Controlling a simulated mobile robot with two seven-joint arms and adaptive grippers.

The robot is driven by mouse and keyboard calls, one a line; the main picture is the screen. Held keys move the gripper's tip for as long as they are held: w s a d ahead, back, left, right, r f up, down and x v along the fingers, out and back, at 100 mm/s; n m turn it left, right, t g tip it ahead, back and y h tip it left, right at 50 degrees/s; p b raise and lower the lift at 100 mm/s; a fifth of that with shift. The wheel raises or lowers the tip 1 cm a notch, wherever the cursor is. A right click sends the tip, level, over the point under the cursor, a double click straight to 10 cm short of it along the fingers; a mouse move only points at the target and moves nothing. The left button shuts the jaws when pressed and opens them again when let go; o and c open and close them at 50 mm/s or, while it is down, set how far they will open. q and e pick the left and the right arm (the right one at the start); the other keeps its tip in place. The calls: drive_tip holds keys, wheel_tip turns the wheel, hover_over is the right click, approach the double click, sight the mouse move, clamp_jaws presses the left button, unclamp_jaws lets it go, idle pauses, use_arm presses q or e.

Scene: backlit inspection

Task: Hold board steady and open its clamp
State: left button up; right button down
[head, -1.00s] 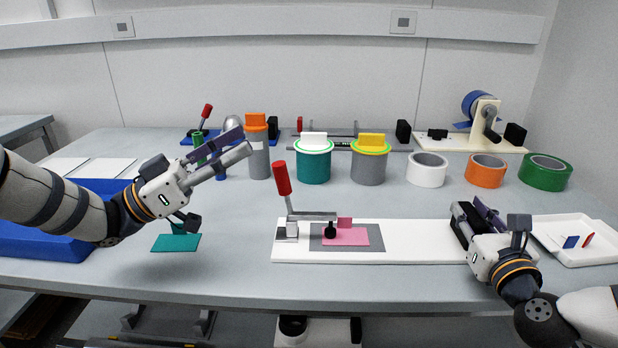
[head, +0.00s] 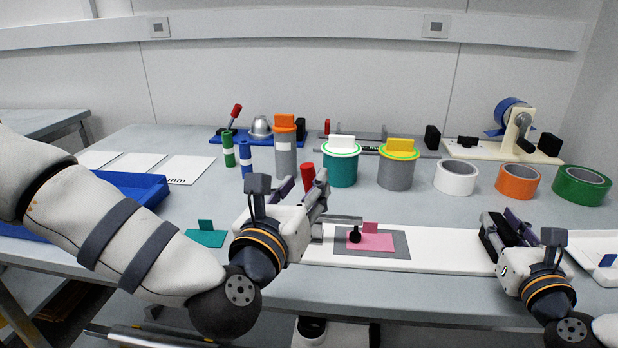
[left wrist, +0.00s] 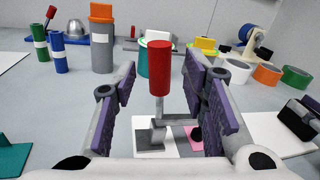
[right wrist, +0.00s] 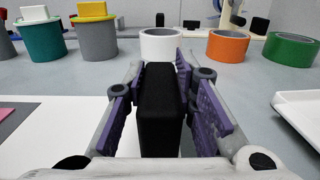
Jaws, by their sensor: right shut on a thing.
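The white board (head: 455,247) lies on the table with a toggle clamp at its left end. The clamp's red handle (head: 308,177) stands upright; its bar lies level with the black tip (head: 355,236) on a pink plate (head: 378,243). My left gripper (head: 303,193) is open at the handle. In the left wrist view the red handle (left wrist: 159,68) shows between the purple finger pads, with gaps on both sides. My right gripper (head: 504,230) is shut on a black block (right wrist: 160,108) at the board's right end. The clamp base is partly hidden by my left gripper in the head view.
A teal plate (head: 206,238) and a blue tray (head: 135,188) lie left. Teal (head: 341,168) and grey (head: 396,172) canisters stand behind the clamp. Tape rolls (head: 518,182) stand at the back right. A white tray (right wrist: 300,105) lies right of the board.

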sight(306, 182)
use_arm(q)
drive_tip(key=x, duration=0.3)
drive_tip(key=shift+w, duration=0.2)
drive_tip(key=shift+c, duration=0.4)
clamp_jaws()
drive_tip(key=shift+f, duration=0.1)
